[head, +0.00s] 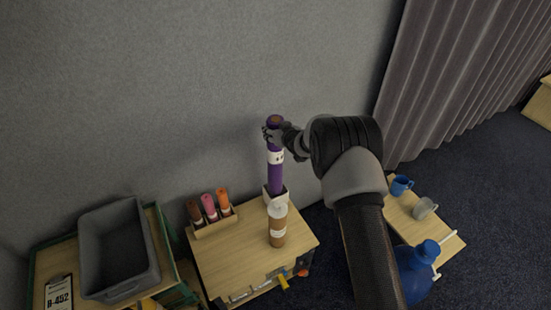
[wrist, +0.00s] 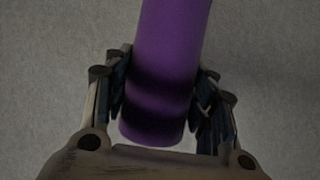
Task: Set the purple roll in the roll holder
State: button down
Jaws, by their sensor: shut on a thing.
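The purple roll (head: 275,178) stands roughly upright above the wooden table's back right part, with a pale label with dark dots near its upper middle. My gripper (head: 273,133) is shut on the roll near its top end, reaching in from the right. In the wrist view the purple roll (wrist: 165,70) lies between both fingers.
The brown bottle (head: 278,230) with a pale cap stands just in front. A wooden rack (head: 213,228) with brown, pink and orange rolls is to the left on the table (head: 235,262). A grey bin (head: 120,250) stands further left. A low table (head: 425,228) holds mugs at right.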

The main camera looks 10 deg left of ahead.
aim_at(275, 154)
notch_tip(275, 154, down, 10)
jog(key=b, duration=0.3)
jog(key=shift+f, duration=0.3)
jog(key=c, duration=0.7)
grip_release()
jog(key=shift+f, duration=0.15)
